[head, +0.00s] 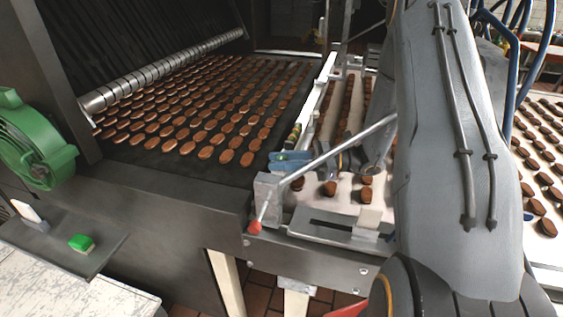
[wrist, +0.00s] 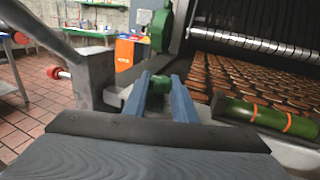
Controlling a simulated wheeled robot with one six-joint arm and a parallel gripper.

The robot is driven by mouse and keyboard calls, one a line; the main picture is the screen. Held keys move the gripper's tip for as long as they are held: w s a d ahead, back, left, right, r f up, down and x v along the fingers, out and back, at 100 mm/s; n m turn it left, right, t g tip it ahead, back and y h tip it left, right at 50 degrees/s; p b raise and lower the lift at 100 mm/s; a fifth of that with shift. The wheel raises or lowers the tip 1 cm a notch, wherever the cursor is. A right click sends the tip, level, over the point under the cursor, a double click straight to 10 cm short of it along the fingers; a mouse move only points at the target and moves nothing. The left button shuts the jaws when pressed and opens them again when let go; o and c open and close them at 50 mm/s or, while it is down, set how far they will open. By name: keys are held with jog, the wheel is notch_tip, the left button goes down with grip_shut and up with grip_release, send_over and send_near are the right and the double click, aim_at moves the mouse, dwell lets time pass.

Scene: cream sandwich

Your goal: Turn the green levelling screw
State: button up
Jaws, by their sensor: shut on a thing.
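The green levelling screw (wrist: 160,84) shows in the wrist view as a small dark green knob between the tips of my two blue fingers. My gripper (wrist: 159,88) is shut on it, one finger on each side. In the head view the blue fingers of my gripper (head: 281,161) are at the near corner of the conveyor, beside a grey metal block. The screw cannot be made out there, and my arm covers much of the right side.
A lever with a red knob (head: 255,227) sticks out close to my gripper; the knob also shows in the wrist view (wrist: 54,72). A green roller with orange bands (wrist: 265,118) lies just right of the fingers. Rows of brown biscuits (head: 205,105) cover the belt. A green button (head: 82,242) sits on a ledge.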

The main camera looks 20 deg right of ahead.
jog(key=n+g+b, duration=0.1)
jog(key=g, duration=0.1)
jog(key=n+g+b, duration=0.1)
jog(key=n+g, duration=0.1)
jog(key=shift+f+g+y+b, duration=0.15)
jog(key=shift+g+y+b, duration=0.15)
jog(key=shift+b, duration=0.05)
jog(key=shift+s+n+g+b, duration=0.1)
jog(key=shift+n+g+b, duration=0.3)
jog(key=shift+n+g, duration=0.5)
jog(key=o, duration=1.1)
jog(key=shift+c, duration=0.2)
jog(key=shift+m, duration=0.3)
jog(key=d+b, duration=0.3)
jog(key=d, duration=0.5)
jog(key=shift+w, duration=0.3)
jog(key=shift+a+r, duration=0.1)
jog(key=shift+r, duration=0.1)
